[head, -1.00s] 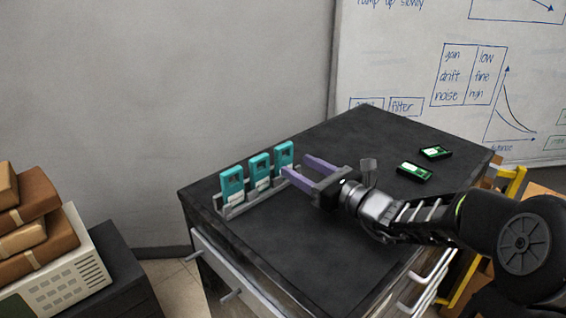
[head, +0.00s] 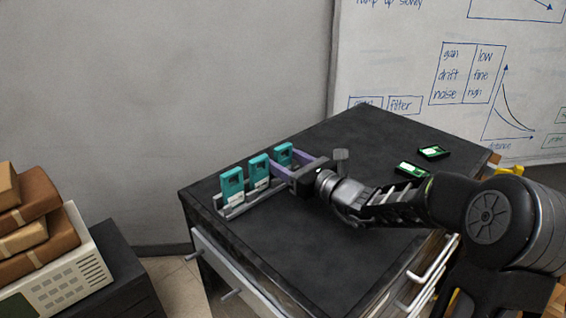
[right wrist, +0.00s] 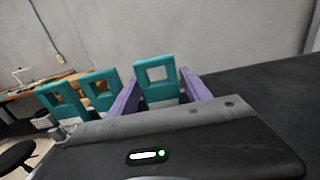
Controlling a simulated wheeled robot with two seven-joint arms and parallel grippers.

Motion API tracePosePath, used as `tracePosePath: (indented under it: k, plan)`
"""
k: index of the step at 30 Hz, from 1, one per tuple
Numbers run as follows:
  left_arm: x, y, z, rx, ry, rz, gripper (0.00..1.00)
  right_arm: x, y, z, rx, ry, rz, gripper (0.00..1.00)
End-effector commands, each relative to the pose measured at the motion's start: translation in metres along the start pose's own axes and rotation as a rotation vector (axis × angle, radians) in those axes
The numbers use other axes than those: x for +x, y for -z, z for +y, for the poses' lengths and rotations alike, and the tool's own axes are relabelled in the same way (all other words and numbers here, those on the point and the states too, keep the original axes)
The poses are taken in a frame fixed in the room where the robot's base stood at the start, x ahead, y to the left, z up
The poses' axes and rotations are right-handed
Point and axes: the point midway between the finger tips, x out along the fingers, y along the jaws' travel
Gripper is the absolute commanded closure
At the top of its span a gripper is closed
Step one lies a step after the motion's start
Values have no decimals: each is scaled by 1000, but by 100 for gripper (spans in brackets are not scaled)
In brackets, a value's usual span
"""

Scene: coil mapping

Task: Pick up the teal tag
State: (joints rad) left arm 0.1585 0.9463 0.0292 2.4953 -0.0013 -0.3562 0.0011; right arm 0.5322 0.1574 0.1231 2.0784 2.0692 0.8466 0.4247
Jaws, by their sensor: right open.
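Three teal tags stand upright in a row in a grey rack (head: 238,207) on the black cabinet top. They are the near-left tag (head: 232,183), the middle tag (head: 259,168) and the far-right tag (head: 284,153). My right gripper (head: 287,164) is open at the far-right tag. In the right wrist view its purple fingers (right wrist: 160,98) lie on either side of that tag (right wrist: 155,75); I cannot tell whether they touch it. The other two tags (right wrist: 101,88) (right wrist: 63,102) stand left of the fingers. My left gripper is not in view.
Two green circuit boards in black cases (head: 412,169) (head: 434,152) lie at the right of the cabinet top (head: 290,240). A whiteboard (head: 420,60) stands behind. Brown boxes on a beige instrument (head: 70,265) are at the far left. The front of the top is clear.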

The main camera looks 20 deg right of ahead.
Motion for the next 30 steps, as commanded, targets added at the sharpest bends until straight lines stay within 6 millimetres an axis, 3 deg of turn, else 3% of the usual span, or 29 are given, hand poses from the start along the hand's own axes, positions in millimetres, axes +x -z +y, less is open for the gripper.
tracePosePath:
  k: [13, 30]
  plan:
    - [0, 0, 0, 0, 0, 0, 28, -1, 0, 0, 0, 0, 0, 44]
    - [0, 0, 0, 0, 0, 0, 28, -1, 0, 0, 0, 0, 0, 89]
